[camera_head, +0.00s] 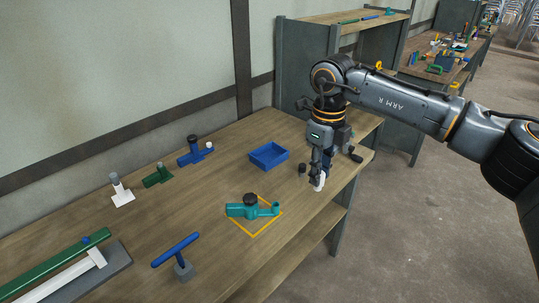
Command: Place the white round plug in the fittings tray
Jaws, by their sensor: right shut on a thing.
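The white round plug (320,184) shows between the fingertips of my right gripper (319,177), which is shut on it. The gripper points down at the right part of the workbench, low over the top; I cannot tell whether the plug touches the wood. The blue open tray (254,161), apparently the fittings tray, sits on the bench to the left of the gripper and apart from it. Its inside looks empty. My left gripper is not in view.
A small dark plug (302,168) stands between tray and gripper. A teal fitting (238,211) with a black cap sits in an orange-outlined square (244,234). White (122,197), green (158,177) and blue fittings (190,157) line the back. A blue-handled tool (176,250) stands in front.

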